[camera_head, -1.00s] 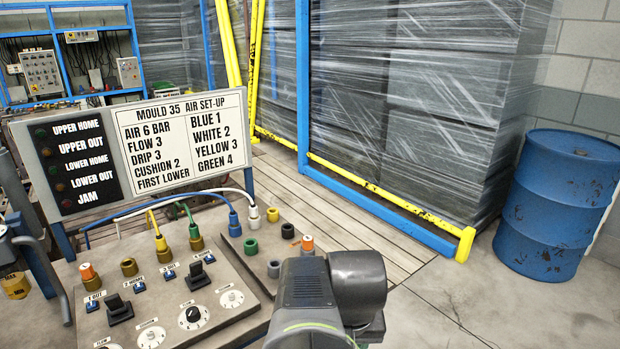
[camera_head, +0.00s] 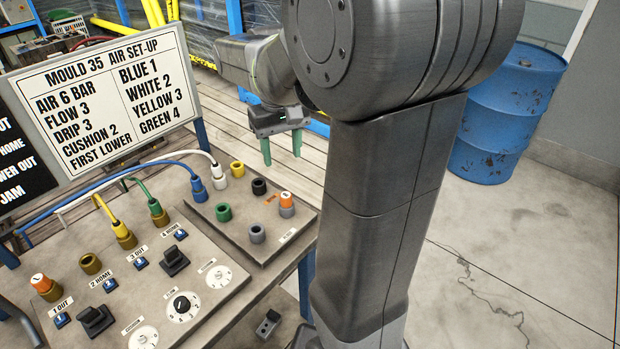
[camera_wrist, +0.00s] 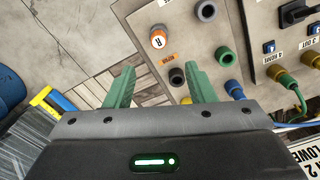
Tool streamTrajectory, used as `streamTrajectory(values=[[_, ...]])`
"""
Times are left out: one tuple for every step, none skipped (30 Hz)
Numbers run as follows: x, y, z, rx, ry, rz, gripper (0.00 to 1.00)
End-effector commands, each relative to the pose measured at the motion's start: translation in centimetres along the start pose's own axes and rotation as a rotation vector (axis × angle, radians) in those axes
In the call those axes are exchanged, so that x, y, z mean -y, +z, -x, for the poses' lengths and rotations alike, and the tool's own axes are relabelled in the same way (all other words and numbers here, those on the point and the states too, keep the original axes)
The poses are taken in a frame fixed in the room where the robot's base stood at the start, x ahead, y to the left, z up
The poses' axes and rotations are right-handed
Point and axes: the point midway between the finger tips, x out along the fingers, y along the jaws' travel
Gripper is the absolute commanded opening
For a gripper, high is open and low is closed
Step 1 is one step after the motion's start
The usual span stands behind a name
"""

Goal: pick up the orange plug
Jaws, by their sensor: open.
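Two orange plugs show in the head view. One orange plug (camera_head: 286,198) stands upright on a grey base at the right edge of the small panel. The other orange plug (camera_head: 40,282) sits on a brass socket by the "1 OUT" label, at the far left. My gripper (camera_head: 282,156) is open and empty, with green fingers, behind and above the small panel, apart from both plugs. In the wrist view the right-hand orange plug (camera_wrist: 157,39) shows beyond the open fingers (camera_wrist: 159,68), from above. The left-hand one is not in the wrist view.
The small panel also bears green (camera_head: 223,212), grey (camera_head: 257,233), black (camera_head: 259,187) and yellow (camera_head: 237,169) sockets, close around the right-hand plug. Blue and white hoses (camera_head: 150,165) arch at the back. A sign (camera_head: 110,95) stands behind; a blue drum (camera_head: 505,115) is at the right.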

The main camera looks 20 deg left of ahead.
Motion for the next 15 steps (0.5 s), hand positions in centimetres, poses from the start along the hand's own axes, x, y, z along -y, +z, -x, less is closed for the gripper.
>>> streamTrajectory(values=[[0.2, -0.1, -0.3, 0.004, 0.000, 0.006, 0.50], [0.3, -0.1, -0.6, 0.005, 0.000, 0.007, 0.50], [0.3, -0.1, -1.2, 0.006, 0.000, 0.007, 0.50], [0.2, -0.1, -1.8, 0.007, 0.000, 0.007, 0.50], [0.2, -0.1, -2.4, 0.009, 0.000, 0.006, 0.50], [0.2, -0.1, -3.2, 0.008, 0.000, 0.006, 0.50], [0.2, -0.1, -3.9, 0.008, 0.000, 0.006, 0.50], [0.2, -0.1, -4.5, 0.008, 0.000, 0.006, 0.50], [0.2, -0.1, -5.3, 0.008, 0.000, 0.005, 0.50], [0.2, 0.0, -5.8, 0.008, 0.000, 0.005, 0.50], [0.2, -0.1, -6.3, 0.007, 0.000, 0.005, 0.50], [0.1, -0.1, -6.9, 0.006, 0.000, 0.005, 0.50], [0.1, -0.1, -7.3, 0.006, 0.000, 0.005, 0.50], [0.1, -0.1, -7.7, 0.006, 0.000, 0.005, 0.50], [0.1, -0.1, -8.0, 0.005, 0.000, 0.005, 0.50]])
